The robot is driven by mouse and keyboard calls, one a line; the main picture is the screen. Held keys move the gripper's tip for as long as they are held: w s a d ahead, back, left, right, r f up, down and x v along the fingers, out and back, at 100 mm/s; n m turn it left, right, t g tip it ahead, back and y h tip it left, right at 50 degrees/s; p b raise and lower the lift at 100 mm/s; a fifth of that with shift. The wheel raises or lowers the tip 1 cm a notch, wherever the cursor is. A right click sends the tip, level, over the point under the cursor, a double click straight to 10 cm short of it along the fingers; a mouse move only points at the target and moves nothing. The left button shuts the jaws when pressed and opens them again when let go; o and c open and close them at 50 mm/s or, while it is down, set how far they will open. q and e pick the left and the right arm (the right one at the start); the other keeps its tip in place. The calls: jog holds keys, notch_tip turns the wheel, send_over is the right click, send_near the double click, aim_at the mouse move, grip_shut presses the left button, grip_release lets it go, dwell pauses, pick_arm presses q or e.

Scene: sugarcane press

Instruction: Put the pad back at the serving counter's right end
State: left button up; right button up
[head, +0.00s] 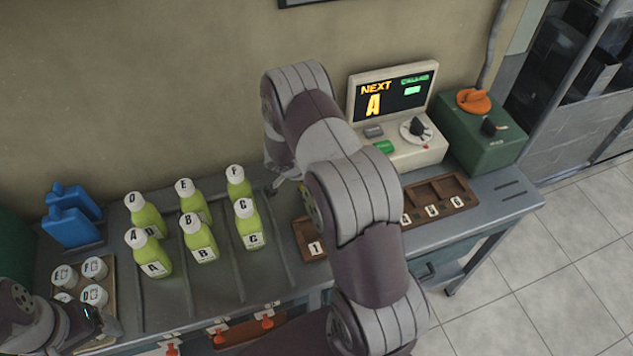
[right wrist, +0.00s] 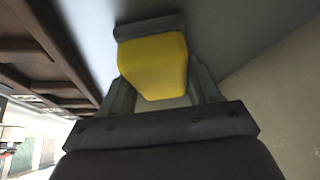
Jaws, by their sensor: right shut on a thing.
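The pad (right wrist: 160,65) is a yellow block with a grey strip along its far edge, seen in the right wrist view. My right gripper (right wrist: 165,88) is shut on it, with one finger at each side. In the head view my right arm hides the pad and most of that gripper. The serving counter (head: 510,205) is a grey bench along the wall, and its right end is beyond my right arm. My left gripper (head: 95,325) is at the lower left edge, beside the white-capped jars, and its jaws are too unclear to read.
Several green bottles (head: 200,240) stand left of my right arm. Blue containers (head: 72,215) and a tray of jars (head: 112,290) are farther left. A display console (head: 410,145), a green box (head: 485,140) and a wooden numbered tray (head: 455,190) occupy the right end.

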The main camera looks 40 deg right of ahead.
notch_tip(320, 180, up, 4)
jog(key=shift+w+r+b, duration=0.1)
jog(key=shift+b, duration=0.3)
jog(key=s+d+r, duration=0.5)
jog(key=s+r, duration=0.4)
jog(key=s, duration=0.1)
jog(key=shift+s+d+r, duration=0.15)
jog(key=shift+s+d, duration=0.05)
jog(key=shift+d, duration=0.2)
